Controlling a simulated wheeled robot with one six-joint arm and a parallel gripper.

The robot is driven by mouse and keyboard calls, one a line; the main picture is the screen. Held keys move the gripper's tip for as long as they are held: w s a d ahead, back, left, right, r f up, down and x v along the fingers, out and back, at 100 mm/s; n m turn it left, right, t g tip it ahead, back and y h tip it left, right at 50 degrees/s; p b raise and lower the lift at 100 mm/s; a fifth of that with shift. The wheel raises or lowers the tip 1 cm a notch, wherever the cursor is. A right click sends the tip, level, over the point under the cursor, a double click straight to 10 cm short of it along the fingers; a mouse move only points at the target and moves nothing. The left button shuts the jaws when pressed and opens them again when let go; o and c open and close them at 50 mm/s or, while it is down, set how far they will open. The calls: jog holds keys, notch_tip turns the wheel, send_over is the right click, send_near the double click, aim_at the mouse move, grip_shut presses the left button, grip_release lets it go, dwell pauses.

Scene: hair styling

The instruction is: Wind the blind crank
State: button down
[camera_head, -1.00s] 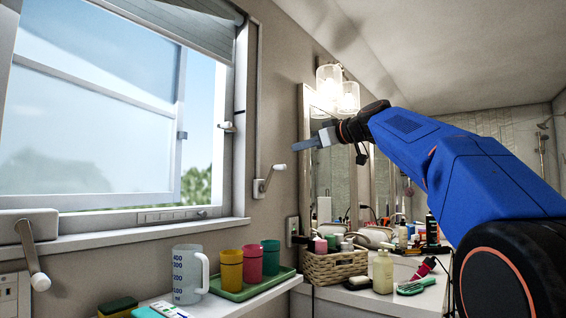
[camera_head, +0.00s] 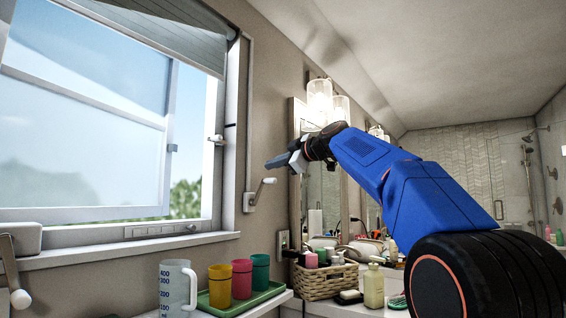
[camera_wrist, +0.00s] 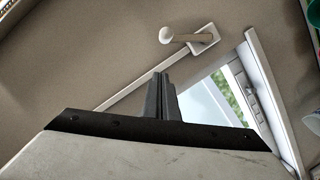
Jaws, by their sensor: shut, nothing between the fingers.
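The blind crank (camera_head: 259,194) is a small white handle with a round knob, on a wall bracket at the foot of a vertical rail right of the window. In the wrist view the crank (camera_wrist: 188,38) shows above the fingertips, its knob to the left. My gripper (camera_head: 274,164) is shut and empty, above and slightly right of the crank in the head view, apart from it. In the wrist view my gripper (camera_wrist: 160,80) shows its fingers together. The grey blind (camera_head: 150,30) hangs partly lowered at the top of the window.
Another white crank handle (camera_head: 14,275) is on the window's lower left. Below stand a measuring jug (camera_head: 176,288), coloured cups on a green tray (camera_head: 262,298), and a wicker basket (camera_head: 322,282). The mirror (camera_head: 322,190) is close behind my arm.

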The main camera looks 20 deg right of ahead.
jog(key=shift+w+d+f, duration=0.2)
jog(key=shift+w+f, duration=0.3)
jog(key=shift+w, duration=0.2)
jog(key=shift+w+d+f, duration=0.2)
jog(key=shift+w+f, duration=0.35)
jog(key=shift+w, duration=0.1)
jog(key=shift+w+d+f, duration=0.2)
jog(key=shift+w+f, duration=0.3)
jog(key=shift+w, duration=0.2)
jog(key=shift+d, duration=0.1)
